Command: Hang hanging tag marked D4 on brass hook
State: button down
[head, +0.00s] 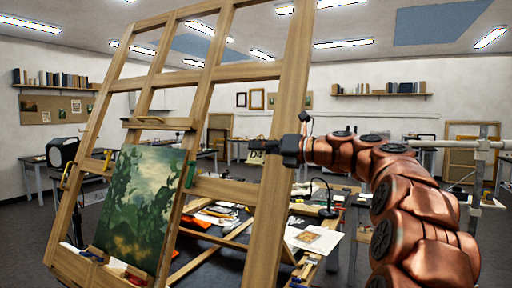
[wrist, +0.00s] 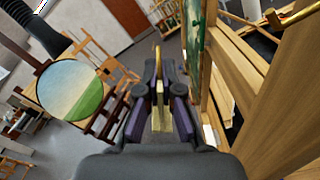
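A pale tag (head: 256,158) with dark lettering, apparently D4, hangs at the fingertips of my gripper (head: 260,147), by the right post of the big wooden easel. In the wrist view, the fingers of my gripper (wrist: 160,95) are closed on the tag (wrist: 159,116), which shows nearly edge-on as a thin yellowish strip.
The easel's right post (head: 284,120) stands close to my gripper. A green landscape painting (head: 135,210) rests low on the easel. A cluttered table (head: 230,256) with papers and a black lamp (head: 328,200) is behind. A round painting (wrist: 72,90) stands left in the wrist view.

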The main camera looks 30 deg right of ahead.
jog(key=shift+s+d, duration=0.1)
jog(key=shift+d, duration=0.3)
jog(key=w+d, duration=0.4)
jog(key=d, duration=0.2)
jog(key=shift+d+f, duration=0.3)
jog(key=shift+d, duration=0.1)
dwell(3.0)
jog(key=shift+f, duration=0.3)
jog(key=shift+w+f, duration=0.1)
jog(key=shift+f, duration=0.05)
jog(key=shift+w+d+f+n, duration=0.15)
jog(key=shift+d+f+n, duration=0.2)
jog(key=shift+n, duration=0.65)
jog(key=shift+w+d+f+n, duration=0.2)
jog(key=shift+d+n, duration=0.15)
jog(key=shift+n, duration=0.65)
